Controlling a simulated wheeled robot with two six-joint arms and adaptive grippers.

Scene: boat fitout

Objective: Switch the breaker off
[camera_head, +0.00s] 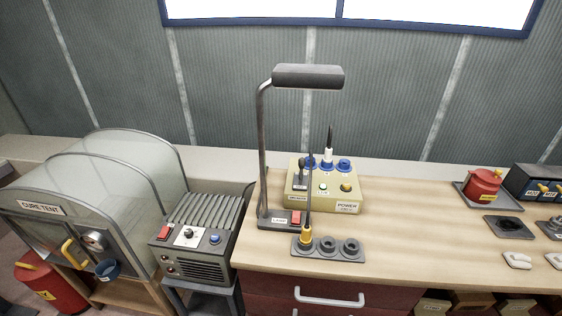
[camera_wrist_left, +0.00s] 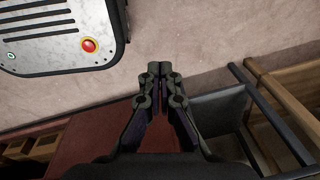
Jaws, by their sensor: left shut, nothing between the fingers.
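The yellow power box (camera_head: 348,199) stands on the wooden bench in the head view. My left gripper (camera_wrist_left: 159,70) is shut and empty in the left wrist view, above the floor and away from the box. My right gripper is in neither view.
A lamp (camera_head: 263,150) rises just left of the box. A holder (camera_head: 328,250) with a yellow-handled tool sits in front of it. A heater-like unit (camera_head: 205,240) and a clear cure tent (camera_head: 110,185) stand at the left.

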